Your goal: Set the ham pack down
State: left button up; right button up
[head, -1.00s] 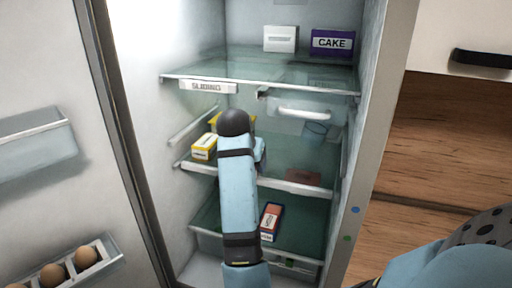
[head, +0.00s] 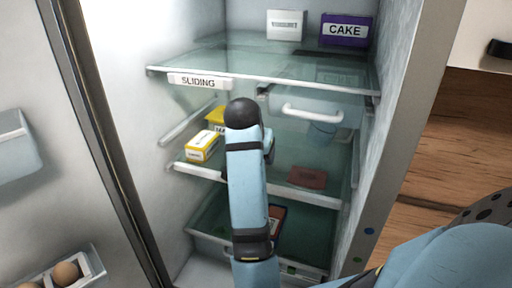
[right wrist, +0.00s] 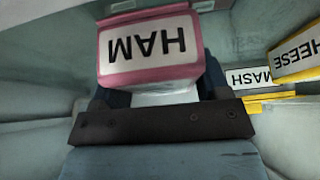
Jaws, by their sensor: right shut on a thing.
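The ham pack (right wrist: 148,48) is pink with a white label, and its lettering appears upside down in the right wrist view. My right gripper (right wrist: 155,88) is shut on it, with a dark finger on each side. In the head view my right forearm reaches into the open fridge at the middle shelf (head: 268,182) and hides the gripper and the pack. I cannot tell whether the pack touches the shelf. My left gripper is in neither current view.
A yellow-and-white box (head: 202,146) and a yellow MASH pack (head: 217,117) stand left on the middle shelf; a CHEESE box (right wrist: 298,52) shows in the wrist view. A flat brown-red item (head: 307,177) lies right. A CAKE box (head: 345,30) stands above. A drawer hangs below the upper shelf.

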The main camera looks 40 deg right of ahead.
jog(key=shift+w+a, duration=0.1)
jog(key=shift+s+a, duration=0.2)
jog(key=o, duration=1)
jog(key=shift+d+f, duration=0.1)
jog(key=shift+f, duration=0.05)
